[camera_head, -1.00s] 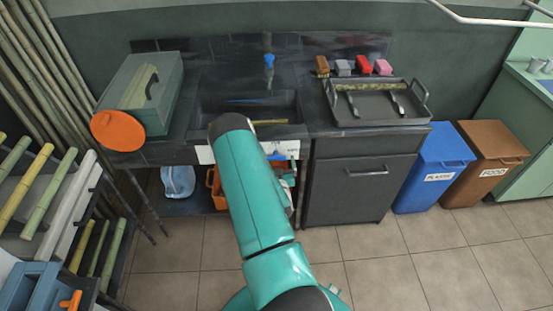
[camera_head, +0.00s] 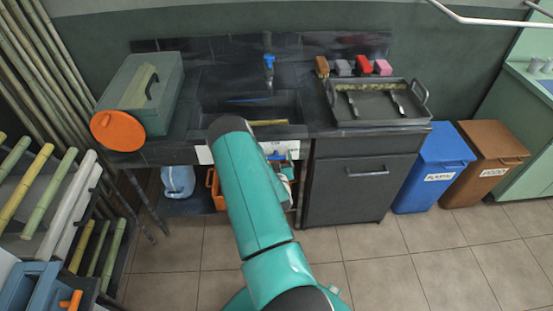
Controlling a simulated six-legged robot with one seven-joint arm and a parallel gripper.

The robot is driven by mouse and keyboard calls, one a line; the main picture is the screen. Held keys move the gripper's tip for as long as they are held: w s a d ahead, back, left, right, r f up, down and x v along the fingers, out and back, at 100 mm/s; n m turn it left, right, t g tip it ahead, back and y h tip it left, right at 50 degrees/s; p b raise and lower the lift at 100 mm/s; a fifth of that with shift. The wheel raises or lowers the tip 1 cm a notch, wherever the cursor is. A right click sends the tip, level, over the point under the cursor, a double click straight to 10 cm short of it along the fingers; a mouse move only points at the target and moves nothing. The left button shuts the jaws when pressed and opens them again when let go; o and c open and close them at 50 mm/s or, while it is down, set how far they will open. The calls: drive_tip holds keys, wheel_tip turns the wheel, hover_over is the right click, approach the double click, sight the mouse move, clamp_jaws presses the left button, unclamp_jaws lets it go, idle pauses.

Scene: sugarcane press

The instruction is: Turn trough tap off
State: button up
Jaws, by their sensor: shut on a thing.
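A blue tap (camera_head: 268,62) stands at the back of the dark trough (camera_head: 222,104), against the splashback. A dark upright piece shows just above its blue part. A second small blue piece (camera_head: 278,156) shows on the trough's front, below a white label and right beside my arm. I cannot tell which of these is the trough tap, or its setting. My teal arm rises from the bottom middle and its bend covers part of the trough's front. My gripper is hidden behind the arm, so I cannot see what it touches.
A green box (camera_head: 160,84) and an orange disc (camera_head: 117,131) sit left of the trough. A dark tray (camera_head: 378,106) stands right. Blue (camera_head: 432,168) and brown (camera_head: 490,163) bins stand on the floor. A cane rack fills the left. The floor in front is clear.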

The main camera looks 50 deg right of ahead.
drive_tip(key=o, duration=0.9)
drive_tip(key=v, duration=1.3)
drive_tip(key=shift+s+a, duration=0.3)
